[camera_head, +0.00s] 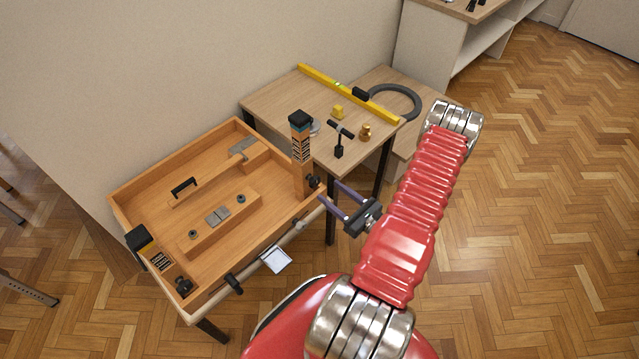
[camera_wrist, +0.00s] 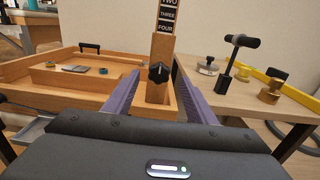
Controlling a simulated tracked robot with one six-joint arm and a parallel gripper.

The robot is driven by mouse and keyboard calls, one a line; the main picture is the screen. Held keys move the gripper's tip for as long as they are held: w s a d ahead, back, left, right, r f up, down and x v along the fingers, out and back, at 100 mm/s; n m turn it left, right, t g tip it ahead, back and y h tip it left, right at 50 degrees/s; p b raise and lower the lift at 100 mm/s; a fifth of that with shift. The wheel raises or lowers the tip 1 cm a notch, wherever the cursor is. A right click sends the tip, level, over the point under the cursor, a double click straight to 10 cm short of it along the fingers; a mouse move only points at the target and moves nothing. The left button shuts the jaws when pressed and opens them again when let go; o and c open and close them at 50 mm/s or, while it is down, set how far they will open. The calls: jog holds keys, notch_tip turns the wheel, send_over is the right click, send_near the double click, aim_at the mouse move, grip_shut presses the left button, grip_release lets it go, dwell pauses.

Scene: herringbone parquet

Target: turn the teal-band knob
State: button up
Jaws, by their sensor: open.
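The teal-band post (camera_head: 302,150) stands at the right corner of a wooden tray-like bench, with a black cap, a teal band and a label strip. Its black star-shaped knob (camera_head: 314,182) sits low on the post; in the wrist view the knob (camera_wrist: 157,72) faces me. My gripper (camera_head: 330,191) is open and empty, its purple fingers pointing towards the knob. In the wrist view the fingers lie left and right of the knob, with gaps on both sides. Whether the fingertips reach the knob's depth I cannot tell.
A yellow-band post (camera_head: 152,254) with a similar dark knob (camera_head: 183,286) stands at the tray's near left corner. Floor is clear at right.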

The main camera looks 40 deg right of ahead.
aim_at(317, 182)
jog(key=shift+w+a, duration=0.1)
jog(key=shift+w, duration=3.1)
jog(key=shift+c, duration=0.4)
jog(key=c, duration=1)
jog(key=shift+o, duration=0.2)
